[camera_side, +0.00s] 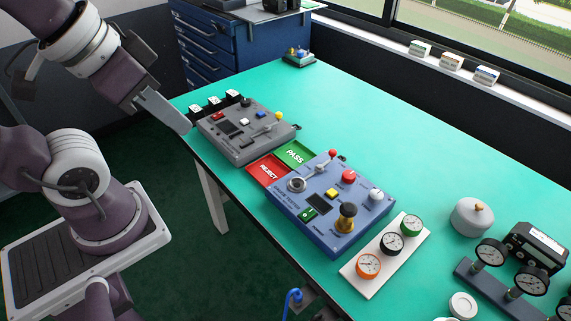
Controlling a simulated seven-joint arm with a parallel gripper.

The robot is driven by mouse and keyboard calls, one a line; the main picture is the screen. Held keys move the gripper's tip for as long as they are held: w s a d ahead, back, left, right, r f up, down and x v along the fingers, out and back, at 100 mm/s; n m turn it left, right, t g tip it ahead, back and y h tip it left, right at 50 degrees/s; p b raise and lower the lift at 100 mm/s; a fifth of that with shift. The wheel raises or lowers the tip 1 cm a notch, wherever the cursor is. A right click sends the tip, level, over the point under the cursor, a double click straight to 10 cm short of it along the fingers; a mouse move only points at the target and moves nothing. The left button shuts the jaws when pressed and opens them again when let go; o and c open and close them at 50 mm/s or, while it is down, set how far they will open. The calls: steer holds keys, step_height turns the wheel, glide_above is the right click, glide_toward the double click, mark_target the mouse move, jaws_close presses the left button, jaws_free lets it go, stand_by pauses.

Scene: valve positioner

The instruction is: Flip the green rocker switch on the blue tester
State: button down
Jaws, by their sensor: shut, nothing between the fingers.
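The blue tester (345,228) lies on the green-topped bench, right of the picture's middle. Its green rocker switch (308,213) is on the front left part of the panel, near a small dark display. Which way the rocker is tipped is too small to tell. My gripper (186,128) is shut and empty. It is at the bench's left edge, up and to the left of the blue tester and well apart from it, close to the left side of the grey tester (245,149) in the picture.
The blue tester also carries a red-tipped lever, a red button, a yellow button and a black-and-gold knob (346,217). Red REJECT (268,170) and green PASS (295,154) trays lie between the testers. A gauge plate (385,254) stands right. The bench's back middle (390,130) is clear.

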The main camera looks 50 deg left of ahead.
steer(key=w+d+n+g, duration=0.1)
steer(key=w+n, duration=0.2)
steer(key=w, duration=0.2)
steer(key=n+g, duration=0.5)
steer(key=n, duration=1)
glide_above(312, 210)
step_height(312, 210, down, 15)
steer(key=shift+f, duration=0.3)
step_height(312, 210, down, 14)
